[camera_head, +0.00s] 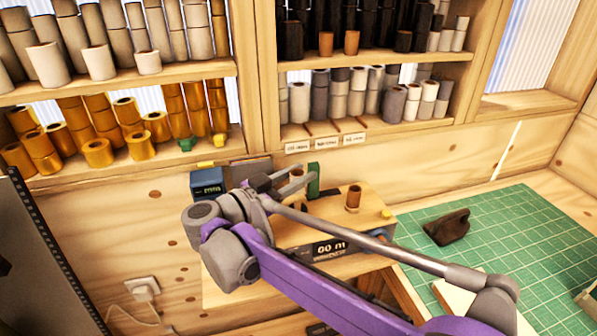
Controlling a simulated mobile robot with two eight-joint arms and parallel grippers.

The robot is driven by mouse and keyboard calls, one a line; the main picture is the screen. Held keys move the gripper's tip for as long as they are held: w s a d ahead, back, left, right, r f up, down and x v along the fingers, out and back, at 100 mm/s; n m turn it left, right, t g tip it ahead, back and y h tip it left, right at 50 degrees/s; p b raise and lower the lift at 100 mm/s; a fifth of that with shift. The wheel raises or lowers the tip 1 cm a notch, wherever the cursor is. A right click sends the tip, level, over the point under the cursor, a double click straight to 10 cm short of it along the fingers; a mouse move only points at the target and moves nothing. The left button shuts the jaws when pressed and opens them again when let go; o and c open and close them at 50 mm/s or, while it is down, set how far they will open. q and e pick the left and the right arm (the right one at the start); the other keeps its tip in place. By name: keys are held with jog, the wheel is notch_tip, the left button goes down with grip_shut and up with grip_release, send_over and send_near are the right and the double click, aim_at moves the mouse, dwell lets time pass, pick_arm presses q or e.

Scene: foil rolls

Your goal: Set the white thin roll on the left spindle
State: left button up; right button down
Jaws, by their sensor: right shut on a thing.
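My right gripper (284,184) reaches in from the lower right over the left part of a wooden winding machine (376,207). It is shut on a small pale thing, most likely the white thin roll (297,173), of which little shows. The left spindle is hidden behind my gripper and arm, so I cannot tell whether the roll touches it. A brown roll (354,197) stands upright at the right of the machine top. A green upright block (313,181) stands just right of my fingers. My left gripper is not in view.
A blue box (207,184) stands left of the gripper. A display (330,248) reads "00 m" on the machine front. A green cutting mat (480,225) with a dark brown lump (447,227) lies at the right. Shelves (130,73) full of rolls line the wall behind.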

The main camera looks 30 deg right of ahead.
aim_at(298, 199)
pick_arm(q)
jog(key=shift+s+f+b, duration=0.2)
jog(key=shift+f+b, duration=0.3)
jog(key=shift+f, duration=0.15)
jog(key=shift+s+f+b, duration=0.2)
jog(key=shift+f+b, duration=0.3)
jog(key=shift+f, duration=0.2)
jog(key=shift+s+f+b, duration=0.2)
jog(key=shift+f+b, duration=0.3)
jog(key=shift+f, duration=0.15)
pick_arm(e)
jog(key=shift+f, duration=2.6)
jog(key=shift+c, duration=2)
grip_release()
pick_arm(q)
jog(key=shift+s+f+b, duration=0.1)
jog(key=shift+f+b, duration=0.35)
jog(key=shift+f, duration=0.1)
pick_arm(e)
jog(key=v, duration=1.1)
jog(key=shift+d, duration=0.1)
